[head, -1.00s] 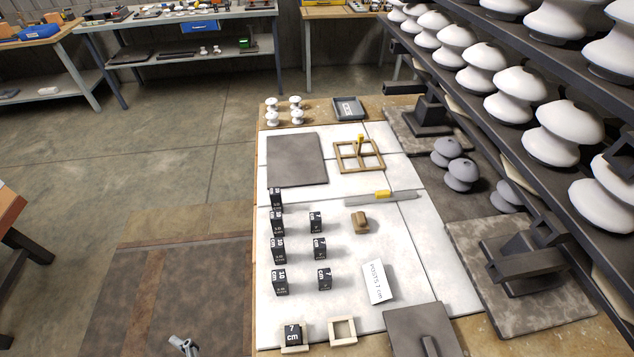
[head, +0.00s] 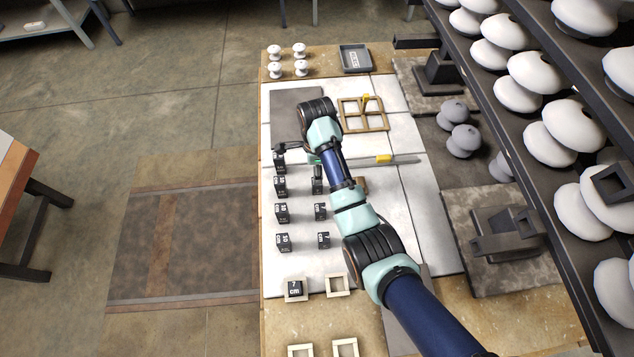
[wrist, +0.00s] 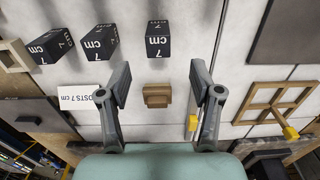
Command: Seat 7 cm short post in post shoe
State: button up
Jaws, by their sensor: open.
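Several black posts marked 7 cm stand on the white worktop; in the head view the farthest short post (head: 317,186) is close beside my arm. In the wrist view three short posts show, the nearest one (wrist: 158,40) beyond my fingertips. My gripper (wrist: 160,78) is open and empty, its fingers spread apart. One post shoe (head: 338,286), a pale square frame, is empty. The shoe left of it (head: 296,297) has a 7 cm post (head: 295,288) in it. A shoe also shows at the wrist view's left edge (wrist: 14,55).
Taller 10 cm posts (head: 282,213) stand in a column on the left. A small brown block (wrist: 157,95) lies between my fingers in the wrist picture. A grid frame (head: 362,114), a ruler with a yellow slider (head: 405,160) and a shelf of white insulators (head: 540,80) are around.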

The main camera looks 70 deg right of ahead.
aim_at(317, 186)
notch_tip(317, 186, down, 8)
jog(key=shift+s+a+r+b, duration=0.1)
jog(key=shift+a+b, duration=0.05)
jog(key=shift+b, duration=1.05)
grip_shut()
